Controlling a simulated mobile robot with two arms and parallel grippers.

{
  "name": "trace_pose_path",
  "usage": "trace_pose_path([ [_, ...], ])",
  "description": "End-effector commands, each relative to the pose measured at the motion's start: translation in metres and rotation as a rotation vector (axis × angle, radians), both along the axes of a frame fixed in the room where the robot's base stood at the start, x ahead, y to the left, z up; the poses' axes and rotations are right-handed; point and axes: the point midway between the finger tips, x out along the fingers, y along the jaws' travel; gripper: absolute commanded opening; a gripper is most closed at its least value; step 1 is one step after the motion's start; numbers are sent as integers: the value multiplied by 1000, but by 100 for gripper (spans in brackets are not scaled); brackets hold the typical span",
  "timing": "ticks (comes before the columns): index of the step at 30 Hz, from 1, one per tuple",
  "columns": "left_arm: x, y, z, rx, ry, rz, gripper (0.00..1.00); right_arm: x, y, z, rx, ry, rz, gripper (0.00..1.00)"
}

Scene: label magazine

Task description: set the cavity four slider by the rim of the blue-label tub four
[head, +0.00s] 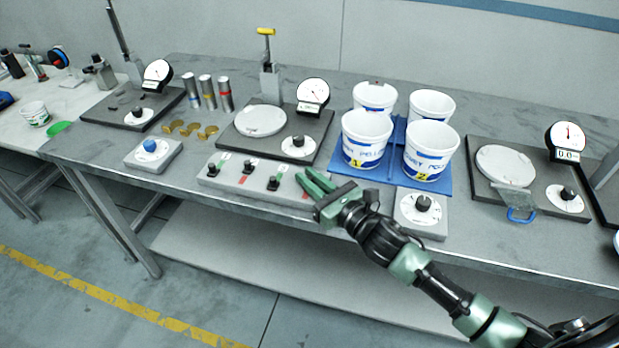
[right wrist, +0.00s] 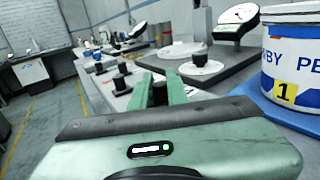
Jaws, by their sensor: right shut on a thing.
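The grey slider panel (head: 236,180) lies near the bench's front edge, with several black knobs standing along it. My right gripper (head: 306,183) is over the panel's right end, shut on a dark slider knob that shows between the green fingers in the right wrist view (right wrist: 159,91). The fingers hide this knob in the head view. White tubs with blue labels stand on a blue tray (head: 447,181): front tubs tagged 1 (head: 367,135) and 2 (head: 431,145), and behind them a left tub (head: 375,95) and a right tub (head: 432,104). The rear tags are hidden, so I cannot tell which is four.
A dial box (head: 421,212) stands right of my gripper, below the tray. Behind the panel are a scale plate (head: 260,121) and a gauge (head: 313,92). A blue-knob box (head: 153,153) stands left. The floor in front is clear.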

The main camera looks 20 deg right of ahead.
Motion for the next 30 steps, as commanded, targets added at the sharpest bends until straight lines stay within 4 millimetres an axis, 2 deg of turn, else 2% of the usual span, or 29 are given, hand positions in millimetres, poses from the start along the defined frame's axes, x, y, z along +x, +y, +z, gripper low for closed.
trace_pose_path([
  [17, 0, 0, 0, 0, 0, 0, 38, 0, 0, 0, -1, 0, 0, 0],
  [24, 0, 0, -3, 0, 0, 0, 38, 11, -8, 1, -1, -3, -1, 0],
  [30, 0, 0, -3, 0, 0, 0, 38, 12, -9, 2, 0, -3, -3, 0],
])
